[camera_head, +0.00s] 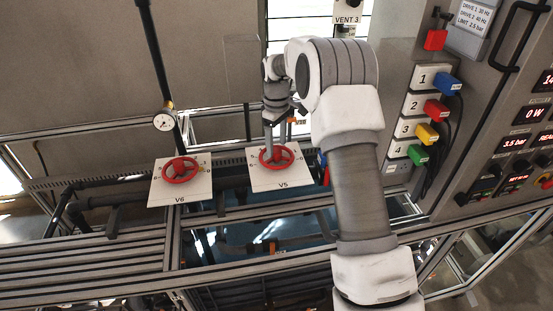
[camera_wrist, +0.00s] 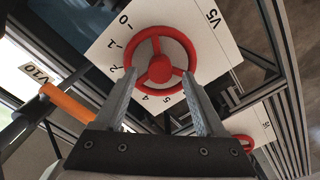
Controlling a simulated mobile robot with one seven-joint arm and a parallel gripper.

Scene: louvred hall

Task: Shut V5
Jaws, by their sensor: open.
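The V5 valve is a red three-spoked handwheel (camera_head: 277,157) on a white plate (camera_head: 290,181) labelled V5, with a number scale around it. In the wrist view the V5 handwheel (camera_wrist: 160,62) fills the upper middle, with the figures 0 to 5 along its left and lower side. My gripper (camera_wrist: 163,80) is open. Its two fingers reach to the left and right lower sides of the wheel rim. I cannot tell whether they touch it. In the head view my gripper (camera_head: 269,148) points down at the left part of the V5 wheel and covers some of it.
A similar red V6 wheel (camera_head: 180,169) on a white plate stands left of V5. A gauge (camera_head: 164,121) sits above it on a dark pipe. An orange handle (camera_wrist: 68,102) by a V10 tag is near my gripper's left. Numbered switches with coloured plugs (camera_head: 432,109) are right.

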